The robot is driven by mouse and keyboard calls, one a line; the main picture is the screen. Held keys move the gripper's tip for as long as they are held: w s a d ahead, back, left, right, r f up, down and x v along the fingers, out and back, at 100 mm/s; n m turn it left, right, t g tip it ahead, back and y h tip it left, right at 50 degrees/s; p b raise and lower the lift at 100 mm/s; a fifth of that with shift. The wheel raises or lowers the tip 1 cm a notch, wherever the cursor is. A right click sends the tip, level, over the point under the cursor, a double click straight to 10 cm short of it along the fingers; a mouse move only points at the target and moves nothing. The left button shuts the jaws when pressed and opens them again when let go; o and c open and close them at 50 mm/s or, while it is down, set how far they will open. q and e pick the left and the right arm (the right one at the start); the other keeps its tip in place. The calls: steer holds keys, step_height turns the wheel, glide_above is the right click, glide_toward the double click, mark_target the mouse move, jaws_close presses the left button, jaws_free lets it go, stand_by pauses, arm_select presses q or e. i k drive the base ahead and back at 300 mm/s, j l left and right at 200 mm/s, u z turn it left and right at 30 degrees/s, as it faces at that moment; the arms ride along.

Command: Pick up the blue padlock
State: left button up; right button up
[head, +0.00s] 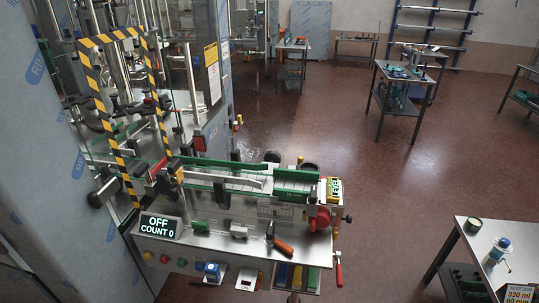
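A small blue object (211,270), which looks like the blue padlock, is at the front lower edge of the machine's control panel (160,252). It sits beside a row of round buttons, just left of a white card marked ON. It is too small to tell whether it hangs from something or is fixed there. Neither of my grippers is in view.
The conveyor machine (250,185) has an orange-handled tool (283,246) on its front ledge and a red-handled tool (338,270) at its right side. A steel table (470,232) with a blue-topped bottle (499,250) stands lower right. The floor between is clear.

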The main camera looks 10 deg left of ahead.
mark_target(211, 271)
steer(key=u, duration=1.25)
